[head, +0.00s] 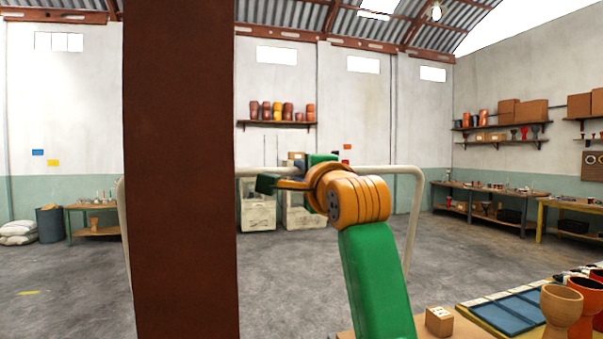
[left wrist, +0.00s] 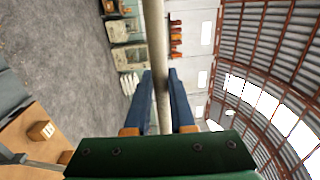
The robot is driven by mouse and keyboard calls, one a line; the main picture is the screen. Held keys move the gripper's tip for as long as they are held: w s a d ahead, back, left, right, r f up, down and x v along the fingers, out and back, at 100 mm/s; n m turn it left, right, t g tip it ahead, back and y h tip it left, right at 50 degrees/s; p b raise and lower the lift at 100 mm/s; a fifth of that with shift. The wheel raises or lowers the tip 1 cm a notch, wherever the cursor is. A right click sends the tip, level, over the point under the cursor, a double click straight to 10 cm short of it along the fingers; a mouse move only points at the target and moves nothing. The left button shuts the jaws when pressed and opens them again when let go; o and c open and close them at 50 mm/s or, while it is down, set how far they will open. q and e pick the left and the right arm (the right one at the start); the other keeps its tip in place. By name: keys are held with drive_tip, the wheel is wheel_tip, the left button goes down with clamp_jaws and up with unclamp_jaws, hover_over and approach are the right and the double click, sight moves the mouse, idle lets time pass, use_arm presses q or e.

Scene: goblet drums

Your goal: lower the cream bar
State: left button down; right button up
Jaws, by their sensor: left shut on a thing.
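The cream bar (head: 390,169) is a pale tube with rounded corners and legs running down at both ends. Its top run is about level in the head view, and a brown upright hides part of its left side. My left gripper (head: 298,174) is on the top run, right of that upright. In the left wrist view the bar (left wrist: 156,40) passes between the two blue fingers of the left gripper (left wrist: 161,85), which are shut on it. My right gripper is in neither view.
The wide brown upright (head: 180,170) stands close on the left. At the lower right a table holds goblet drums (head: 561,305), a blue panel (head: 515,312) and a small box (head: 439,321). Open grey floor (head: 290,275) lies beyond the bar; workbenches stand along the walls.

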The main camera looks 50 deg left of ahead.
use_arm(q)
drive_tip(key=shift+w+a+r+p, duration=0.15)
drive_tip(key=shift+a+r+p, duration=0.15)
drive_tip(key=shift+p, duration=0.1)
drive_tip(key=p+x, duration=0.6)
drive_tip(key=x, duration=0.4)
drive_tip(key=shift+w+a+f+p, duration=0.25)
drive_tip(key=shift+a+f+p, duration=0.1)
drive_tip(key=shift+p, duration=0.05)
